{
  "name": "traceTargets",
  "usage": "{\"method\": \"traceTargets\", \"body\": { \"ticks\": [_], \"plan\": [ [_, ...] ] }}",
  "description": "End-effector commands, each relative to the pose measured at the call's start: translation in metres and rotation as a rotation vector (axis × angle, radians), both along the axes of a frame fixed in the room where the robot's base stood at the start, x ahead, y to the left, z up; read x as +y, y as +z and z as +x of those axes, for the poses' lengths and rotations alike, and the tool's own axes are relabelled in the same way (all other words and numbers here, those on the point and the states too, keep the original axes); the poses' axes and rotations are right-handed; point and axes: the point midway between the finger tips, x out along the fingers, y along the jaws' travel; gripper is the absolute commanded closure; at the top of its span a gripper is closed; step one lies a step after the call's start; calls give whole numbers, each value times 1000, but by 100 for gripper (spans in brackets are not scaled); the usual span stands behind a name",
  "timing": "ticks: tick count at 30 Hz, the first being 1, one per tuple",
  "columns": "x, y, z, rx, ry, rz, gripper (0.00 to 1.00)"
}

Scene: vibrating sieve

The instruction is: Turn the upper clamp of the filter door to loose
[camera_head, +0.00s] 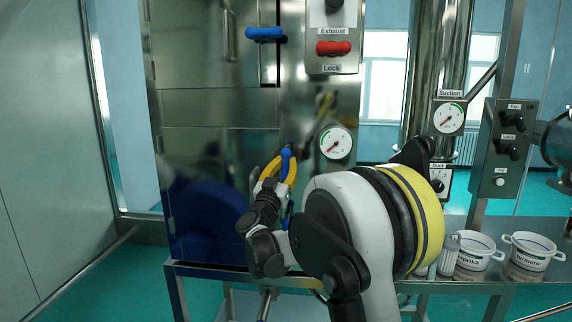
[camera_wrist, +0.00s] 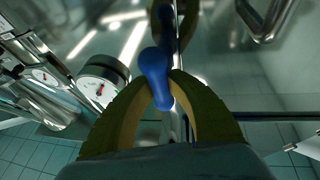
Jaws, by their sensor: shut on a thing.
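The blue clamp handle (camera_head: 286,156) stands roughly upright at the right edge of the dark lower door (camera_head: 215,150) of the steel cabinet. My gripper (camera_head: 283,168), with yellow curved fingers, is shut on this handle. In the wrist view the blue clamp handle (camera_wrist: 154,70) lies between the fingertips of my gripper (camera_wrist: 164,88), with its rounded end sticking out past them. The clamp's pivot is hard to make out. A bit of blue shows lower down behind my wrist, mostly hidden.
Another blue handle (camera_head: 265,34) lies level higher on the cabinet, beside a red handle (camera_head: 333,48) labelled Lock. A pressure gauge (camera_head: 336,142) sits close right of my gripper. White pots (camera_head: 474,252) stand on the bench at right. Open floor lies at left.

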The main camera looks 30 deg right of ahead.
Motion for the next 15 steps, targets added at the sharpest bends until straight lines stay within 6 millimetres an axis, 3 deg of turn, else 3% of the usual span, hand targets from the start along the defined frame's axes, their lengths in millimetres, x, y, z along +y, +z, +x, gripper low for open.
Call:
{"method": "traceTargets", "body": {
  "ticks": [5, 6, 7, 15],
  "plan": [
    [0, 1, 0, 0, 0, -1, 100],
    [0, 1, 0, 0, 0, -1, 70],
    [0, 1, 0, 0, 0, -1, 61],
    [0, 0, 0, 1, 1, -1, 58]
  ]
}}
